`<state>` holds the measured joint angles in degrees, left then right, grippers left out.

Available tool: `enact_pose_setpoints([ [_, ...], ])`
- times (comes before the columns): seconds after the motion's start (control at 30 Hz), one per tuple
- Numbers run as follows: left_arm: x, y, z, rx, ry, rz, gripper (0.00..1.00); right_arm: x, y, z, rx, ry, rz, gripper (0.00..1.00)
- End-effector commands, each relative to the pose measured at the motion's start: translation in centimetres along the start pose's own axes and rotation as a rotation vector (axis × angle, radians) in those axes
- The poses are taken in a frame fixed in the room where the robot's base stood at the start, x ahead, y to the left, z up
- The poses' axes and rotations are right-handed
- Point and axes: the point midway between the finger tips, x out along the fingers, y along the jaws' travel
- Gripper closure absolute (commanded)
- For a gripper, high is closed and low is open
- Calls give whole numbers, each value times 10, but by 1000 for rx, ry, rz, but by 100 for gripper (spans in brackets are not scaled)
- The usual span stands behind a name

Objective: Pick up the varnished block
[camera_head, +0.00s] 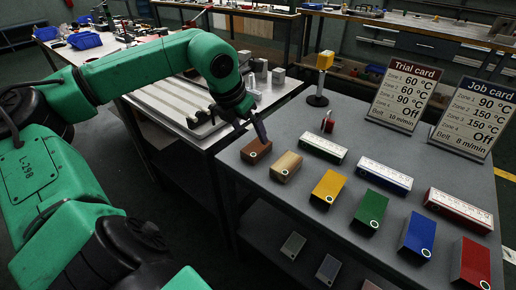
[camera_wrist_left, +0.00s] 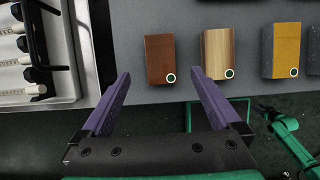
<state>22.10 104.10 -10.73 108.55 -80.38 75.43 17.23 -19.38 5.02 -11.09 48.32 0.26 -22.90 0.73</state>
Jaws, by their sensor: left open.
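A reddish-brown block (camera_head: 256,150) lies near the left front corner of the grey table. A paler wood block with stripes (camera_head: 286,166) lies to its right. I cannot tell for sure which one is the varnished block; the brown one looks darker. My left gripper (camera_head: 259,130) is above and just behind the brown block in the head view. In the left wrist view, the brown block (camera_wrist_left: 159,59) shows between and beyond the open, empty purple fingers, and the striped block (camera_wrist_left: 218,53) is beyond the right finger.
Yellow (camera_head: 328,188), green (camera_head: 370,211), blue (camera_head: 416,237) and red (camera_head: 470,264) blocks continue the row. Long labelled boxes (camera_head: 386,175) lie behind them. A yellow-topped stand (camera_head: 318,88) and two cards (camera_head: 403,92) stand farther back. A metal tray (camera_wrist_left: 40,55) is at the left.

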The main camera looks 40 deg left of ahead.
Motion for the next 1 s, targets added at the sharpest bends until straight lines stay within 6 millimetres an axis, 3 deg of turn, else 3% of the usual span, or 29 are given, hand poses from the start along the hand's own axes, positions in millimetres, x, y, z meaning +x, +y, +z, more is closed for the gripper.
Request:
enact_pose_setpoints([
  [0.23, 34, -1, 0, -1, 4, -5, 3, -3, 0, 15, -7, -3, 0, 50],
  [0.37, 51, -2, 1, -2, 6, -8, 3, -11, 0, 43, -20, -11, 0, 50],
  [0.6, 74, 1, -1, 0, 4, 1, 3, -4, 0, 40, -19, -5, 0, 50],
  [0.9, 76, -1, 1, 0, -1, -2, 3, -4, 0, 40, -19, -5, 0, 50],
  [1.0, 76, -1, 1, 0, -1, -2, 41, -4, 0, 40, -19, -6, 0, 50],
])
